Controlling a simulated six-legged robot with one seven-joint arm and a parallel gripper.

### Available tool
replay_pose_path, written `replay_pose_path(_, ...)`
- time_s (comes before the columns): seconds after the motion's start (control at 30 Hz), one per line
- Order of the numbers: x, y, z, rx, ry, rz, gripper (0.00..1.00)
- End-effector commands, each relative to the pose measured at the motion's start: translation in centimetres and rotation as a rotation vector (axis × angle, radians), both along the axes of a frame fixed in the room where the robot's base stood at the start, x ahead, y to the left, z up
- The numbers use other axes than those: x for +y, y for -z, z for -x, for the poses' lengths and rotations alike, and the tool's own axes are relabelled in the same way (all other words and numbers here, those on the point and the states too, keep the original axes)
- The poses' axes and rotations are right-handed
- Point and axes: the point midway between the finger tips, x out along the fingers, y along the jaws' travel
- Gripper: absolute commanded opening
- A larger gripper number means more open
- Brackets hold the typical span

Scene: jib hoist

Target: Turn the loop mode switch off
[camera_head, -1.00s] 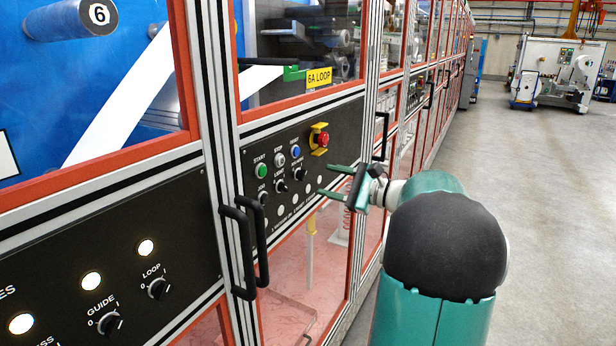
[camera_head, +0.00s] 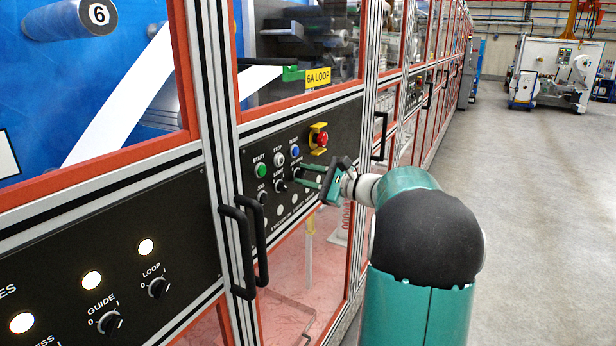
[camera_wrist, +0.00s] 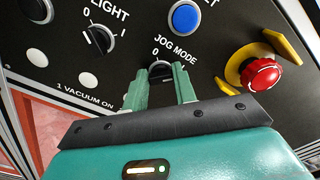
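No label reading "loop mode" is legible. In the wrist view a black rotary switch (camera_wrist: 160,71) under the label "JOG MODE" shows between my fingertips, with a 0 at its upper left. Its lower part is hidden and I cannot tell its setting. My gripper (camera_wrist: 162,82) is open, one finger on each side of this switch; contact is unclear. In the head view my gripper (camera_head: 302,175) is at the black panel (camera_head: 333,122) below the "6A LOOP" sign and covers the switch. Another black switch, labelled "LOOP" (camera_head: 158,287), sits on the left panel, away from my gripper.
A red emergency stop button (camera_wrist: 260,74) with a yellow guard lies right of my gripper. A blue button (camera_wrist: 184,17) is above, and the "LIGHT" switch (camera_wrist: 98,40) is left. Black door handles (camera_head: 243,250) stick out left. The floor (camera_head: 535,220) on the right is clear.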

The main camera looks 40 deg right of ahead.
Motion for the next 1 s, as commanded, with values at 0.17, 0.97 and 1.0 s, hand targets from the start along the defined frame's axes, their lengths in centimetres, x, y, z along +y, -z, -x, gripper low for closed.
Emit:
replay_pose_path(0.17, 0.02, 0.01, 0.02, -0.002, -0.001, 0.009, 0.04)
replay_pose_path(0.97, 0.16, 0.25, 0.07, -0.184, -0.001, 0.514, 0.04)
replay_pose_path(1.0, 0.16, 0.27, 0.07, -0.196, -0.001, 0.549, 0.04)
